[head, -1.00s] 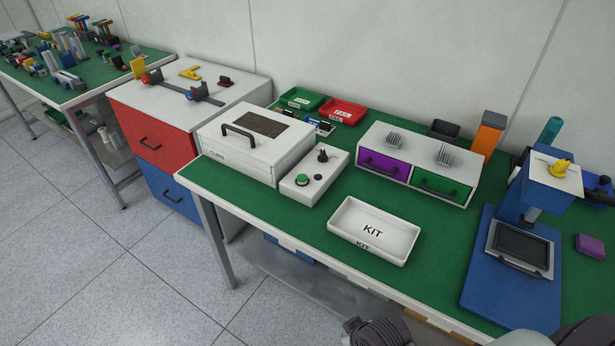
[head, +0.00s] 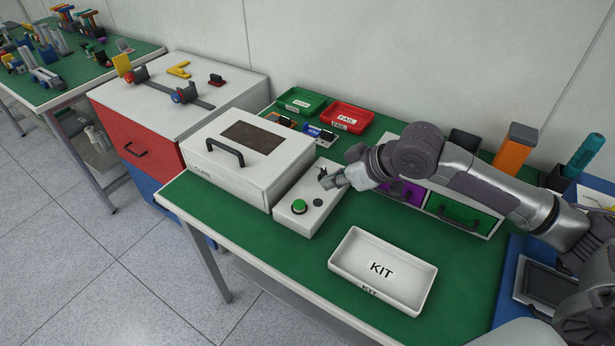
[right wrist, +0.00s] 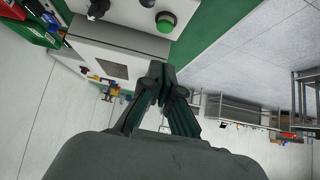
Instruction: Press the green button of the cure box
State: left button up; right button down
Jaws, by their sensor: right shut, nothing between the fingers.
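The cure box (head: 244,158) is a white box with a dark handle on the green table, its lid shut. A white control panel (head: 296,222) joins its right side and carries the green button (head: 299,207), a small dark button and a black knob. In the right wrist view the green button (right wrist: 166,22) is near the top, beyond the fingertips. My right gripper (head: 326,181) is above the panel near the knob, apart from the green button. Its fingers also show in the right wrist view (right wrist: 157,72), shut and empty. My left gripper is not in view.
A white KIT tray (head: 341,264) lies to the right of the panel. Drawers with purple and green fronts (head: 458,213) stand behind my right arm. Green (head: 301,103) and red (head: 346,117) bins are at the back. The green tabletop is clear between panel and tray.

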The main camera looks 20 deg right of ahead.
jog(key=p, duration=0.1)
send_over(296, 202)
jog(key=s+d, duration=0.2)
notch_tip(296, 202, down, 5)
jog(key=shift+a+f, duration=0.15)
jog(key=shift+f, duration=0.05)
notch_tip(296, 202, down, 4)
jog(key=shift+r+p, duration=0.25)
jog(key=shift+p, duration=0.1)
jog(key=shift+f, duration=0.35)
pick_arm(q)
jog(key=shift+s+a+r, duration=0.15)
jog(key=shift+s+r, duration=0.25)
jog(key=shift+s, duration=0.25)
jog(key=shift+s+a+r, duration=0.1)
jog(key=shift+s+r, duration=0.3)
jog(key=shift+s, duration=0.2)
pick_arm(e)
jog(key=shift+f, duration=0.1)
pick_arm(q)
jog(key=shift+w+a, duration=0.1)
